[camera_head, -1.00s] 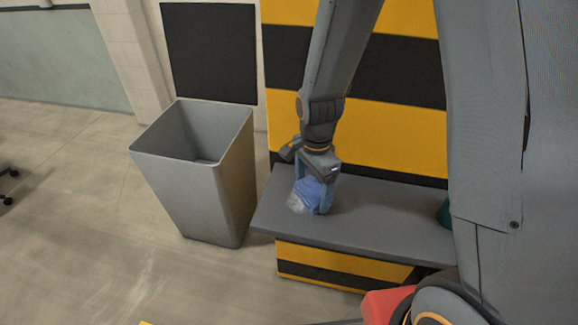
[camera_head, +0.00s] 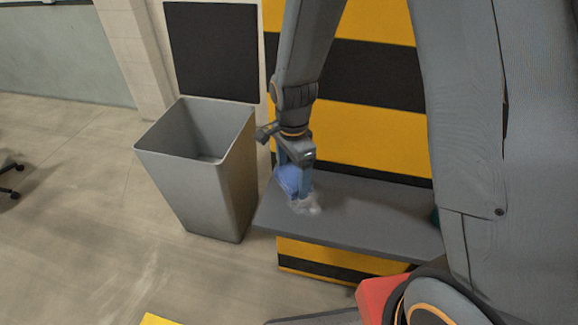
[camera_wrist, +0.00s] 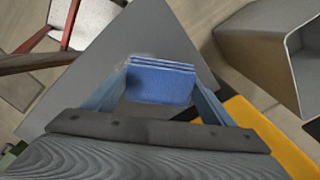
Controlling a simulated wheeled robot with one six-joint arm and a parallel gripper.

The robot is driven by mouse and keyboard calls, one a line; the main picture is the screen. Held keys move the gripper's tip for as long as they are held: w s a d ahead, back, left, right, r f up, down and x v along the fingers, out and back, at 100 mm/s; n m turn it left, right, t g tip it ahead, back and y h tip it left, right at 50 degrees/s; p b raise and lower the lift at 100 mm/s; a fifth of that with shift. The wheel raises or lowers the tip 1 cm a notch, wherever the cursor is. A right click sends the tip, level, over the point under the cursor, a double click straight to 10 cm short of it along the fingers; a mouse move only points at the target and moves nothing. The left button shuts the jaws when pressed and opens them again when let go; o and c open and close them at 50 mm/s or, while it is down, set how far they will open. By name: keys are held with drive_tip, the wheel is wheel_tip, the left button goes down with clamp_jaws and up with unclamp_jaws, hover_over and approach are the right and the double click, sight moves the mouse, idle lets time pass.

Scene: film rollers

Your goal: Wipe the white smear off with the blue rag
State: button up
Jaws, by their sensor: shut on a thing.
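The blue rag (camera_head: 288,181) is folded and held between the fingers of my gripper (camera_head: 296,188), low over the left part of the grey shelf (camera_head: 375,213). In the wrist view the rag (camera_wrist: 160,82) sits between the two blue fingers of my gripper (camera_wrist: 160,92), above the grey shelf top (camera_wrist: 95,85). The white smear (camera_head: 306,206) shows on the shelf just beside and in front of the rag. I cannot tell whether the rag touches the shelf surface.
A grey open bin (camera_head: 205,175) stands on the floor left of the shelf. A yellow and black striped panel (camera_head: 365,130) rises behind the shelf. A small dark green thing (camera_head: 436,216) is partly hidden at the shelf's right. The shelf's middle is clear.

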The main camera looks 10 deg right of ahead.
sight(292, 176)
drive_tip(key=shift+r+p, duration=1.4)
drive_tip(key=shift+r, duration=0.6)
